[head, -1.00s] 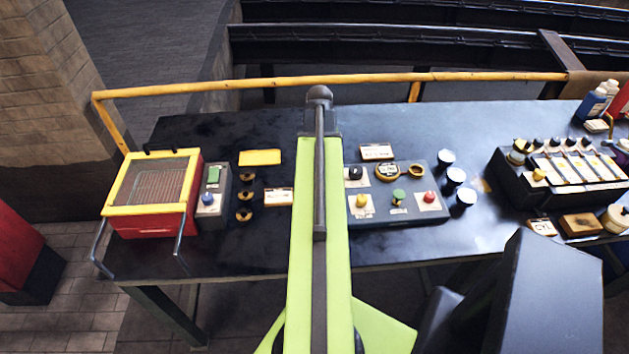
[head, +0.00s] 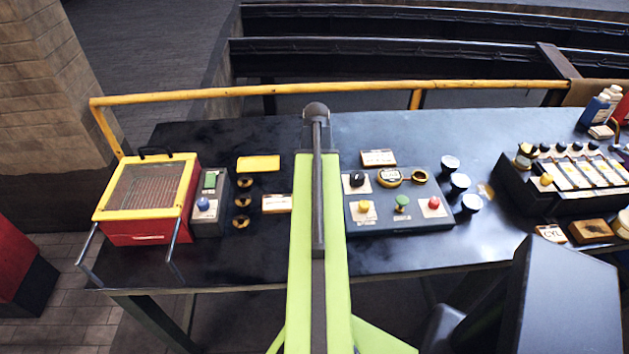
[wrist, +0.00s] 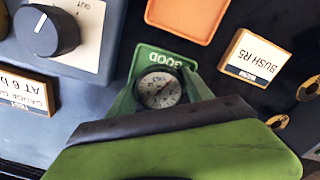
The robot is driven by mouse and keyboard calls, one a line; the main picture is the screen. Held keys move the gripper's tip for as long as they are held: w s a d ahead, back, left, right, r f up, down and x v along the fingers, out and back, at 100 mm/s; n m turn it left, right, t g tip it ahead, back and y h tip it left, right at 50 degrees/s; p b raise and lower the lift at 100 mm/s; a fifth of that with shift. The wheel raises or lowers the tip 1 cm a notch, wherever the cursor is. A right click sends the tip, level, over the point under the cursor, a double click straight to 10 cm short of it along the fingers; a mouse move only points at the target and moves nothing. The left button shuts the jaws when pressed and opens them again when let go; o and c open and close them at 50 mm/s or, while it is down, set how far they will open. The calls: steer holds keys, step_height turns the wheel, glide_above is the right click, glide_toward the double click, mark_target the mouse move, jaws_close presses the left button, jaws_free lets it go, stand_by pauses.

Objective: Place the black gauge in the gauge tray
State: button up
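In the wrist view, the black gauge (wrist: 160,88) shows its round white dial and dark rim. It sits between the two green fingers of my gripper (wrist: 161,84), which appear to close on its sides. Behind and partly under it is a small green tray marked GOOD (wrist: 168,56). I cannot tell whether the gauge touches the tray floor. In the head view, my arm hides the gripper, the held gauge and the green tray.
An orange tray (wrist: 190,18) lies beside the green one, with a BUSH R5 sign (wrist: 252,57) near. A grey panel with a black knob (wrist: 46,31) stands close by. The head view shows a red and yellow box (head: 147,200) on the dark bench (head: 415,128).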

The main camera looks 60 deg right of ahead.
steer(key=shift+o, duration=0.8)
steer(key=shift+d+r+p, duration=0.1)
steer(key=shift+r+p, duration=0.2)
steer(key=shift+p, duration=0.05)
step_height(320, 180, up, 12)
steer(key=p, duration=1.1)
steer(key=shift+p, duration=0.4)
steer(key=shift+f, duration=0.15)
